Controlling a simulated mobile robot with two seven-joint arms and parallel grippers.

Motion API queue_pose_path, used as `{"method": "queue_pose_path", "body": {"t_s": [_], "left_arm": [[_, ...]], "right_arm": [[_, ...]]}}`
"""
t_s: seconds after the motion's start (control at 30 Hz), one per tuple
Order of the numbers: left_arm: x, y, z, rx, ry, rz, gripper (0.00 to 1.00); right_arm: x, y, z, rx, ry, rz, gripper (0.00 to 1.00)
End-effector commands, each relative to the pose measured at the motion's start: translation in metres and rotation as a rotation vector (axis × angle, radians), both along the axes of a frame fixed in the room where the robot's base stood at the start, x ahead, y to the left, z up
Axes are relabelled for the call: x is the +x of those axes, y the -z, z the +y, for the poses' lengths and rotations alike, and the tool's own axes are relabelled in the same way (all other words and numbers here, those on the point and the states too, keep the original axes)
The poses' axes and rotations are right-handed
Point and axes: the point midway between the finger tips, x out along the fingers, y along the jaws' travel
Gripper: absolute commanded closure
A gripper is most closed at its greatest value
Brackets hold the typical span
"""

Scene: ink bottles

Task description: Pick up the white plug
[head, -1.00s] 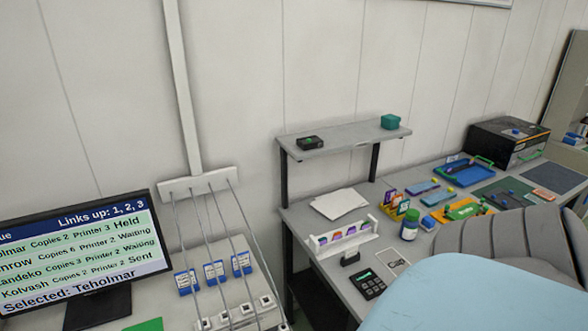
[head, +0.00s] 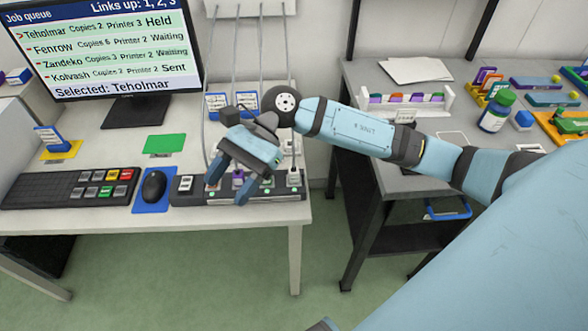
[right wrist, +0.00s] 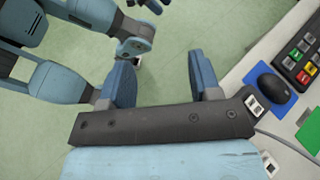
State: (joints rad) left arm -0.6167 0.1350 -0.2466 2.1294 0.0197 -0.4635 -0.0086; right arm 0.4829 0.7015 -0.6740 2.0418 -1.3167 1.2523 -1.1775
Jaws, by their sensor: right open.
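The white plug (head: 294,178) stands upright in the right end of a dark power strip (head: 282,194) on the desk, with a cable rising from it. My right gripper (head: 228,186) is above the strip, left of the white plug, fingers pointing down and apart with nothing between them. It partly hides the strip and its other plugs, including a purple one (head: 238,173). In the right wrist view the open fingers (right wrist: 162,80) are over green floor, with the desk edge to the right; I cannot identify the white plug there.
Left of the strip are a mouse (head: 154,186) on a blue pad and a keyboard (head: 80,188). A monitor (head: 98,55) stands behind. Several cables hang from a wall box (head: 250,7), close behind my right gripper. A second table (head: 390,180) stands right, across a gap.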

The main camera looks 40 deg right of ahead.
Motion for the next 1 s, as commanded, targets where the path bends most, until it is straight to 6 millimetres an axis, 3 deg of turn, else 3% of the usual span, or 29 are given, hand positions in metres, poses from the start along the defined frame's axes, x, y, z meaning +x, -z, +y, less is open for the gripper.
{"method": "queue_pose_path", "body": {"t_s": [0.03, 0.13, 0.3, 0.4, 0.57, 0.8, 1.0], "left_arm": [[0.001, 0.023, -0.001, -0.003, 0.001, -0.003, 0.57], [0.001, 0.037, -0.003, -0.008, 0.004, -0.007, 0.57], [0.002, 0.052, -0.005, -0.016, 0.007, -0.011, 0.57], [0.002, 0.055, -0.006, -0.018, 0.008, -0.012, 0.57], [0.003, 0.055, -0.006, -0.021, 0.009, -0.014, 0.57], [0.003, 0.056, -0.007, -0.027, 0.010, -0.021, 0.57], [0.003, 0.056, -0.008, -0.031, 0.011, -0.025, 0.57]], "right_arm": [[0.011, 0.026, -0.022, -0.137, -0.078, -0.149, 0.43], [0.030, 0.044, -0.071, -0.406, -0.235, -0.381, 0.43], [0.057, 0.044, -0.144, -0.765, -0.413, -0.575, 0.43], [0.064, 0.038, -0.169, -0.885, -0.468, -0.611, 0.43], [0.067, 0.042, -0.183, -0.950, -0.500, -0.624, 0.43], [0.067, 0.090, -0.183, -0.949, -0.500, -0.620, 0.43], [0.068, 0.114, -0.183, -0.947, -0.498, -0.623, 0.43]]}}
